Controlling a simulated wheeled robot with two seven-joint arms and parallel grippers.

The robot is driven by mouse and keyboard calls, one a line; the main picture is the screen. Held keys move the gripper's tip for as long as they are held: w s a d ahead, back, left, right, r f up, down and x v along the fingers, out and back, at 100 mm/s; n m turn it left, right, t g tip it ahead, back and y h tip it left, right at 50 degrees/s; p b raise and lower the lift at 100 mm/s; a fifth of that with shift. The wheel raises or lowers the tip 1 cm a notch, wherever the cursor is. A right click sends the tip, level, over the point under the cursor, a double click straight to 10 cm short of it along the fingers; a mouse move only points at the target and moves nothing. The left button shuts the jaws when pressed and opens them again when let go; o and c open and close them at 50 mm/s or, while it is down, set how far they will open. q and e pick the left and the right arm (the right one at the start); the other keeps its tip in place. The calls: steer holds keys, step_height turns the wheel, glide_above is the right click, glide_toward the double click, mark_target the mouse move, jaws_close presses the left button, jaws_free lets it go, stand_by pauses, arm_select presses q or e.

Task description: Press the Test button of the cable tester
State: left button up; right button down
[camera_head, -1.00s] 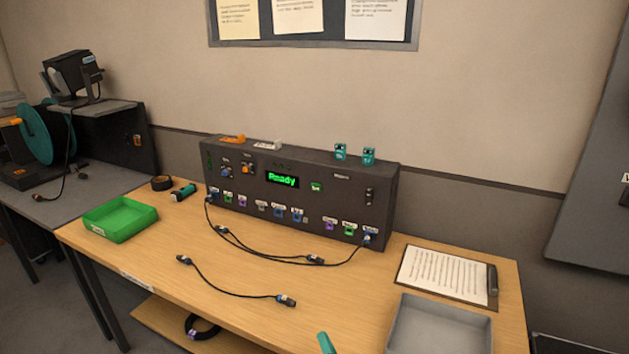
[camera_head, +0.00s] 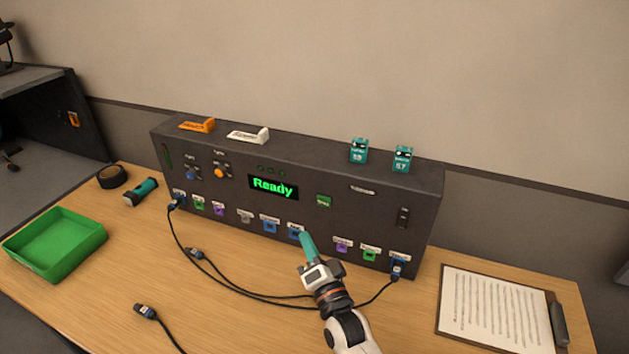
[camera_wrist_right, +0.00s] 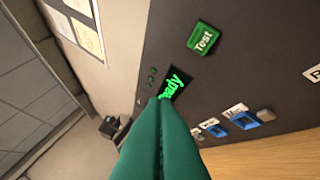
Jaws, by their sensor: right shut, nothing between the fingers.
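The cable tester (camera_head: 290,230) is a long dark box on the wooden table, with a green "Ready" display (camera_head: 273,187). Its green Test button (camera_head: 323,201) sits on the front panel right of the display. In the right wrist view the Test button (camera_wrist_right: 204,40) shows its label, above and right of my fingers. My right gripper (camera_head: 305,236) has teal fingers, shut and empty, in front of the panel below the button and apart from it. In the wrist view the fingertips (camera_wrist_right: 160,101) overlap the end of the display. My left gripper is not in view.
Cables run from blue plugs at the tester's left (camera_head: 177,201) and right (camera_head: 397,271) ends. A loose cable plug (camera_head: 146,311) lies in front. A green tray (camera_head: 55,245) is at left, a clipboard (camera_head: 495,312) at right. Two teal blocks (camera_head: 359,150) stand on top.

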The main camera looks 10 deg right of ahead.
mark_target(324, 201)
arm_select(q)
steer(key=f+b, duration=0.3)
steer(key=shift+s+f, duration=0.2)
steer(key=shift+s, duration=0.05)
arm_select(e)
steer(key=w+d, duration=0.1)
steer(key=w, duration=0.1)
steer(key=w+d, duration=0.2)
steer(key=w, duration=0.1)
steer(key=w+d, duration=0.2)
steer(key=shift+w+r, duration=0.2)
arm_select(q)
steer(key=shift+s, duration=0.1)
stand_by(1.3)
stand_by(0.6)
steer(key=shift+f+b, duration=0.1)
steer(key=shift+b, duration=0.2)
arm_select(e)
steer(key=shift+w+d, duration=0.25)
steer(key=shift+w, duration=0.1)
